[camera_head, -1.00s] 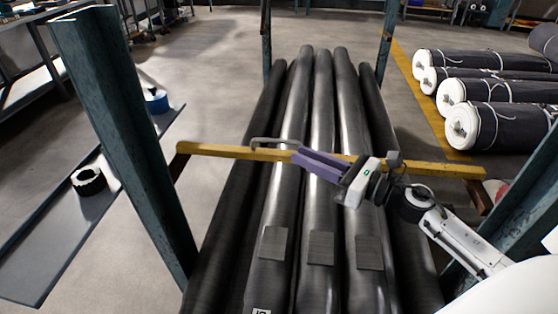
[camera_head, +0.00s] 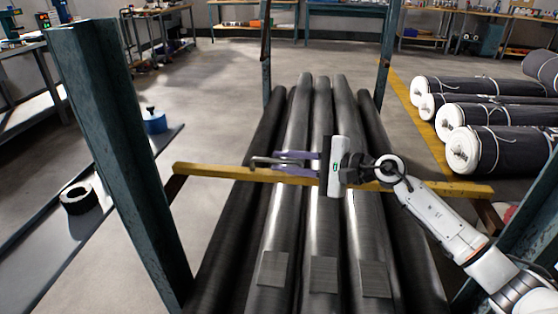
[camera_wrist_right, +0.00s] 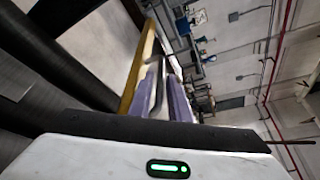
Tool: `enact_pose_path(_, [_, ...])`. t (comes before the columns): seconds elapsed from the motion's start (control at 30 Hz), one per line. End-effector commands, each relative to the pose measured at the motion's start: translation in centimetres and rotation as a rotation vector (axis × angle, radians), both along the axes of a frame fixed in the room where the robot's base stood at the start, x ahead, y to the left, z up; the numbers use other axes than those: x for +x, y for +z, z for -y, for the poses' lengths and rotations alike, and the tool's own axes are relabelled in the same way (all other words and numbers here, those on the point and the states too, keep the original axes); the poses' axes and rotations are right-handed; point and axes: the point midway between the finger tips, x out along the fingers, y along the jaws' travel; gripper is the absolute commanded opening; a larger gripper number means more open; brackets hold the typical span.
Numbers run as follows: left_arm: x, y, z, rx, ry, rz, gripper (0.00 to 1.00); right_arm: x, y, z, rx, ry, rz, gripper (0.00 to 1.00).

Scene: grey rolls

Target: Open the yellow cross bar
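The yellow cross bar (camera_head: 222,173) spans the rack in front of me, roughly level, in front of the dark rolls. A grey handle (camera_head: 260,161) is fixed to it left of the middle. My right gripper (camera_head: 277,163) reaches in from the right, its purple fingers apart, one above and one below the handle's right part. In the right wrist view, the handle (camera_wrist_right: 161,84) lies between the two fingers (camera_wrist_right: 164,92), with the yellow bar (camera_wrist_right: 139,68) beside them. Contact with the handle cannot be told. My left gripper is out of view.
Long dark rolls (camera_head: 322,220) lie behind and below the bar. Teal posts (camera_head: 115,150) stand at both sides. More wrapped rolls (camera_head: 495,148) lie at right on the floor.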

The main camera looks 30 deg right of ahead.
Motion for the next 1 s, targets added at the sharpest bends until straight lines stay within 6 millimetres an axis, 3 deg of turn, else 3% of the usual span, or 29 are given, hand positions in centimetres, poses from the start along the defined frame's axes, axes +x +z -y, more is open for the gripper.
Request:
enact_pose_path(0.17, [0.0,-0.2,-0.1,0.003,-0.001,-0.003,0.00,1.2,-0.3,-0.9,0.001,0.001,0.000,0.17])
enact_pose_path(0.47, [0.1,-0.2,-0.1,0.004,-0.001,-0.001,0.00,1.4,-0.4,-1.0,0.001,0.001,-0.001,0.17])
enact_pose_path(0.6, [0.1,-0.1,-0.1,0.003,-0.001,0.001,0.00,1.4,-0.4,-1.0,0.001,0.001,-0.001,0.00])
enact_pose_path(1.0, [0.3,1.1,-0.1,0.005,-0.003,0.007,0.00,1.5,0.4,-1.2,-0.013,0.004,-0.008,0.00])
